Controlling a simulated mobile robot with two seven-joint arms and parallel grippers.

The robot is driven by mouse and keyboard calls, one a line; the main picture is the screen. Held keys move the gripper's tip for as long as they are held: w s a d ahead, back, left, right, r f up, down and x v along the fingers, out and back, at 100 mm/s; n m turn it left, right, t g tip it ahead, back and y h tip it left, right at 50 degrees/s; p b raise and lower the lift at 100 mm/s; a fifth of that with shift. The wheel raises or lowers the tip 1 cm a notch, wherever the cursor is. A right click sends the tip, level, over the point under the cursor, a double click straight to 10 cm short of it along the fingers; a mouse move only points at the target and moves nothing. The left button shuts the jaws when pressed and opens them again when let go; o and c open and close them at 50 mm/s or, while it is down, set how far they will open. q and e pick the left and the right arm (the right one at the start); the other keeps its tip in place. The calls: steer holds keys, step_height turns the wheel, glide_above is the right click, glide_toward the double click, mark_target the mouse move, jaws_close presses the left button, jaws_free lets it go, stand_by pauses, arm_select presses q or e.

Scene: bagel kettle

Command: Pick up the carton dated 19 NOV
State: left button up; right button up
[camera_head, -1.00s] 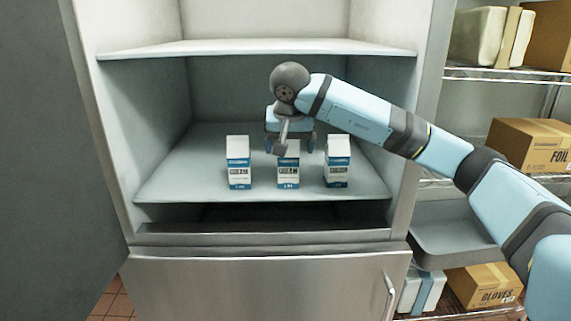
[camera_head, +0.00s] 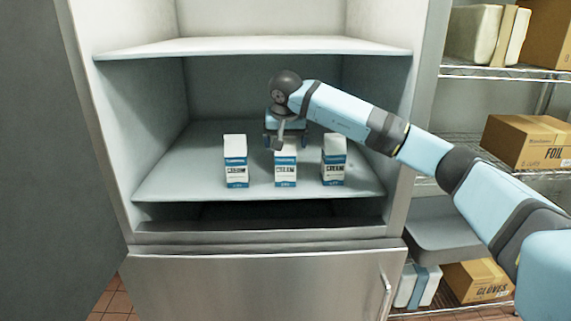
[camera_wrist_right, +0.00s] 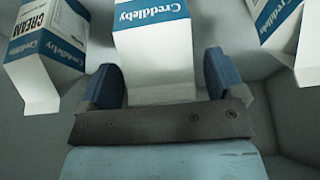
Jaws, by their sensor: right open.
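Three white and blue cream cartons stand upright in a row on the fridge's lower shelf: a left carton (camera_head: 236,165), a middle carton (camera_head: 285,172) and a right carton (camera_head: 334,165). No date can be read on any of them. My right gripper (camera_head: 286,141) is open at the top of the middle carton and hides part of it. In the right wrist view, the middle carton (camera_wrist_right: 153,35) shows between the spread fingers of the right gripper (camera_wrist_right: 163,82). The left carton (camera_wrist_right: 45,50) and right carton (camera_wrist_right: 285,25) stand outside the fingers. My left gripper is not in view.
An upper shelf (camera_head: 250,46) spans the fridge above the arm. The lower shelf (camera_head: 200,190) has bare room behind and beside the cartons. Fridge side walls stand left and right. A wire rack with a FOIL box (camera_head: 525,142) stands at the right.

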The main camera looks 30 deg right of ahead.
steer(key=shift+c, duration=0.2)
steer(key=c, duration=1.4)
jaws_close()
steer(key=shift+r, duration=0.1)
